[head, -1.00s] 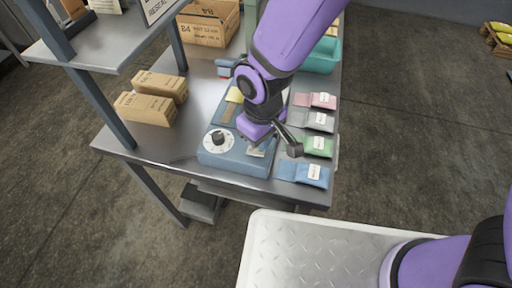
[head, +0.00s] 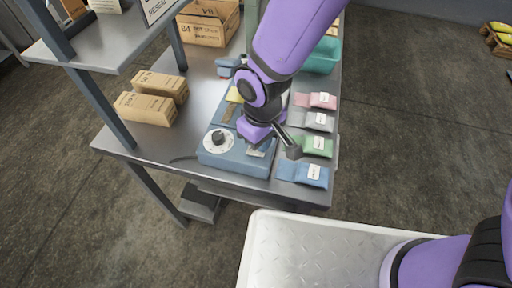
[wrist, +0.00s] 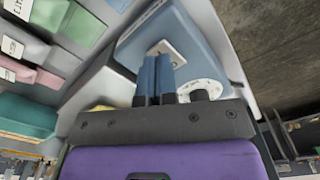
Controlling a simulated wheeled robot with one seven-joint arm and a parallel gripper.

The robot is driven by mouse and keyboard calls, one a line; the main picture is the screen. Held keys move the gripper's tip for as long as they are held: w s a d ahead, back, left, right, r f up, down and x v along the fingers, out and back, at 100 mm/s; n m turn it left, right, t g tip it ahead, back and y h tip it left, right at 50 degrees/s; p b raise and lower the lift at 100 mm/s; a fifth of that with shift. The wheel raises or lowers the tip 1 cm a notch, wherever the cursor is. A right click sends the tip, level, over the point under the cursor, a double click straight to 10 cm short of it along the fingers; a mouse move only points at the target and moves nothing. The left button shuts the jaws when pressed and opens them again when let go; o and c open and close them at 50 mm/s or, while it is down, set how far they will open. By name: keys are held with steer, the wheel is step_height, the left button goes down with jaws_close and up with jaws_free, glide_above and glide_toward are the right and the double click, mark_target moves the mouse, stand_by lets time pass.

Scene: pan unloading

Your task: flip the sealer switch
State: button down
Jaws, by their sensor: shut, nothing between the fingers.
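The sealer is a blue box (head: 232,160) at the near edge of the steel table, and it also shows in the wrist view (wrist: 186,38). It has a white dial with a dark knob (head: 218,140), also in the wrist view (wrist: 206,88). A pale switch plate (wrist: 172,50) sits on its top. My gripper (wrist: 157,60) is shut and empty, its fingertips at the plate's near side. The switch lever is hidden behind the fingers, and I cannot tell its position or whether they touch it. In the head view my gripper's purple body covers part of the sealer.
Pink, grey, green and blue pouches (head: 303,172) lie in a column right of the sealer. Two cardboard boxes (head: 146,107) stand to the left. A teal bin (head: 320,57) and an open carton (head: 207,24) are farther back. A shelf post (head: 100,105) rises at left.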

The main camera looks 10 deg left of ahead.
steer(key=shift+f, duration=0.85)
stand_by(0.6)
steer(key=shift+r, duration=3.5)
